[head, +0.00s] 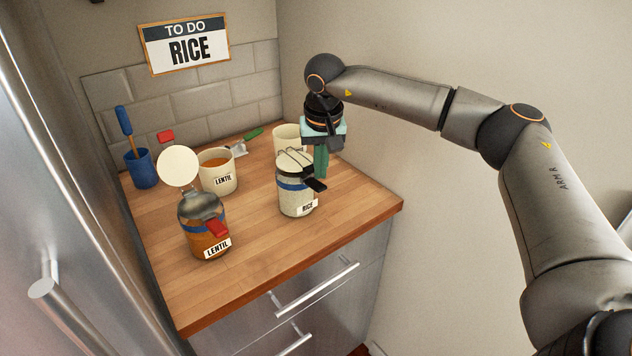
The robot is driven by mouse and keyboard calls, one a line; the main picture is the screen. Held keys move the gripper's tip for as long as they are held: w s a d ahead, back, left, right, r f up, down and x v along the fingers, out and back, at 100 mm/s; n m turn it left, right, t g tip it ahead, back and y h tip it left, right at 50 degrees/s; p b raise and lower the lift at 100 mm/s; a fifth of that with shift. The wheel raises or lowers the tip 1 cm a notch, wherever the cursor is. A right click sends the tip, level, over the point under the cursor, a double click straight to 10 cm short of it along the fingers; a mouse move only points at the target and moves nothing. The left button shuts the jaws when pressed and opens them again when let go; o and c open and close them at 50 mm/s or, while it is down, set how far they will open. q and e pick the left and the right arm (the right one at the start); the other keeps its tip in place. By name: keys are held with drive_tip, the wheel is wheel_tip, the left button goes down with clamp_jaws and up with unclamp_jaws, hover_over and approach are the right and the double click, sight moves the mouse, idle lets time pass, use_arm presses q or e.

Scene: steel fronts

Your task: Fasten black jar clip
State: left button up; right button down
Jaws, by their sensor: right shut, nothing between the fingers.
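The jar labelled RICE (292,200) stands upright on the wooden counter, filled with pale contents. Its lid (290,162) is down over the mouth, with a wire bail across it. The black clip (316,185) juts out at the jar's front right side; I cannot tell whether it is latched. My right gripper (320,174) points down just behind and to the right of this jar, its teal fingers shut and empty. The jar partly overlaps it, and I cannot tell if they touch. My left gripper is not in view.
A LENTIL jar (203,242) with a red clip (217,228) stands front left, lid (178,167) raised. A LENTIL canister (213,179), a second canister (284,134), a blue cup (143,170) and a "TO DO RICE" sign (185,45) are behind. The counter's front right is clear.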

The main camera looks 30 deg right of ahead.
sight(320, 188)
drive_tip(key=shift+s+a, duration=0.1)
drive_tip(key=shift+s, duration=0.05)
drive_tip(key=shift+s+f+b, duration=0.1)
drive_tip(key=shift+f+b, duration=1.45)
drive_tip(key=shift+f, duration=1.8)
drive_tip(key=shift+w+f, duration=0.3)
drive_tip(key=shift+f, duration=0.25)
idle(0.7)
drive_tip(key=s, duration=0.9)
drive_tip(key=shift+d, duration=0.4)
idle(0.7)
drive_tip(key=shift+r, duration=0.15)
drive_tip(key=shift+s+d+r+p, duration=0.1)
drive_tip(key=shift+s+r+p, duration=0.25)
drive_tip(key=shift+r+p, duration=0.35)
drive_tip(key=shift+s+a+r+p, duration=0.1)
drive_tip(key=shift+s+r+p, duration=0.3)
drive_tip(key=shift+r, duration=0.45)
drive_tip(key=shift+s+d+r+p, duration=0.1)
drive_tip(key=shift+s+r+p, duration=0.15)
drive_tip(key=shift+r+p, duration=0.5)
